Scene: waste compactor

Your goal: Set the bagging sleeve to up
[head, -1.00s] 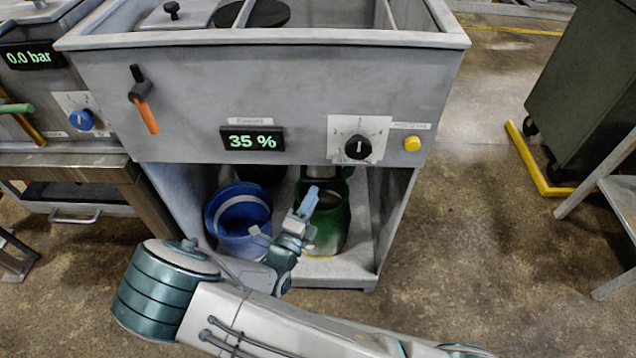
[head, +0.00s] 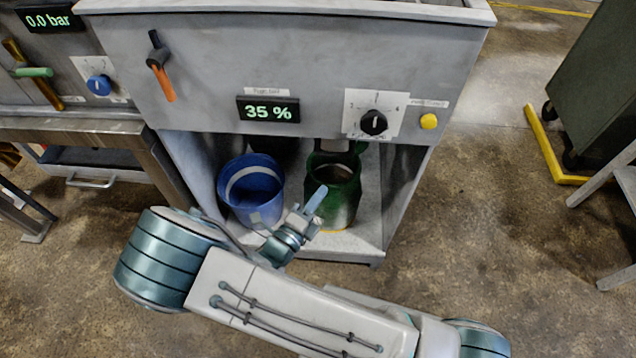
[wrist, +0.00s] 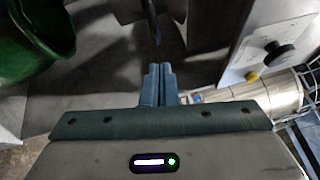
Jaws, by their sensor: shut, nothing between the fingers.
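My gripper (head: 316,201) is low in front of the open lower bay of the grey machine (head: 300,60), near the green container (head: 345,185). Its fingers are together and empty in the wrist view (wrist: 157,82). I cannot tell for certain which part is the bagging sleeve. A grey piece (head: 340,147) hangs over the green container's mouth, partly hidden by the panel. In the wrist view a dark, narrow part (wrist: 152,20) points toward my fingertips, apart from them. The orange-tipped lever (head: 162,72) on the machine's front points down.
A blue bucket (head: 252,190) stands left of the green container. Above are a 35 % display (head: 268,110), a black knob (head: 374,122) and a yellow button (head: 428,121). The bay's side walls are close. Floor at right is clear up to a yellow rail (head: 548,145).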

